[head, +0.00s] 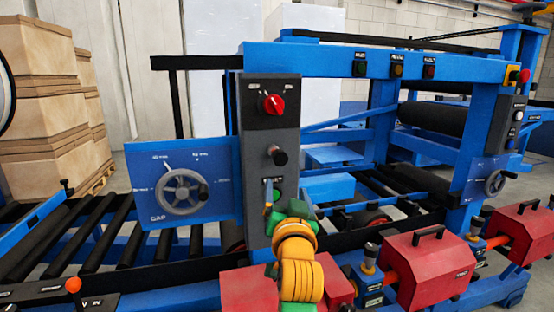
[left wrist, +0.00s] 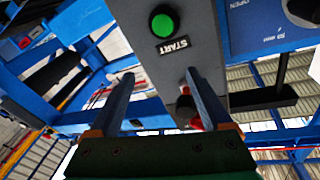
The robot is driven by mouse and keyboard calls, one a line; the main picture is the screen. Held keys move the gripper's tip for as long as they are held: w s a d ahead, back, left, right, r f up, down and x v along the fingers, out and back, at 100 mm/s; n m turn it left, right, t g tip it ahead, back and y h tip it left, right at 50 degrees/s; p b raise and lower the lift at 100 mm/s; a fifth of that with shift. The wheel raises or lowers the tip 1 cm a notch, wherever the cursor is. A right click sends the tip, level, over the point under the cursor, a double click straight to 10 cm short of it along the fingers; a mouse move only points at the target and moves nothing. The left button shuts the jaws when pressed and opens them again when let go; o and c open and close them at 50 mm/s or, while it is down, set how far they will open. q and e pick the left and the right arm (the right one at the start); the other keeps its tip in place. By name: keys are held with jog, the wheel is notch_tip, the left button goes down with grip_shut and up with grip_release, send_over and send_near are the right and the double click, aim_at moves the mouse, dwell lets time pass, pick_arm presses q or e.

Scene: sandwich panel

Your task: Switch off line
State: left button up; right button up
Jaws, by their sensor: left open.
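A grey control panel (head: 270,135) stands upright at the middle of the head view. My left gripper (left wrist: 160,75) is open and empty in front of the panel's lower part. In the left wrist view, a green START button (left wrist: 163,25) lies beyond the fingertips, apart from them. The red switch (left wrist: 195,122) and the knob (left wrist: 185,105) are partly hidden behind the right-hand finger there. In the head view, my left arm hides the panel's lower end. My right gripper is out of view.
A blue plate with a grey handwheel (head: 181,192) adjoins the panel's left side. A blue frame beam (head: 310,56) with several buttons runs behind to the right. Red boxes (head: 430,268) with black handles stand at lower right. A roller conveyor (head: 75,245) lies at left.

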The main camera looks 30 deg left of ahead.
aim_at(276, 110)
pick_arm(q)
notch_tip(276, 110, up, 14)
jog(key=s+n+y, duration=0.2)
jog(key=s+y, duration=0.1)
jog(key=y, duration=0.1)
jog(key=shift+t, duration=0.3)
jog(key=p+x, duration=0.4)
jog(key=x, duration=0.2)
jog(key=shift+w+r+p, duration=0.2)
jog(key=shift+r+p, duration=0.05)
jog(key=shift+p, duration=0.1)
jog(key=shift+w+a, duration=0.2)
jog(key=shift+w, duration=0.05)
jog(key=shift+a+f, duration=0.1)
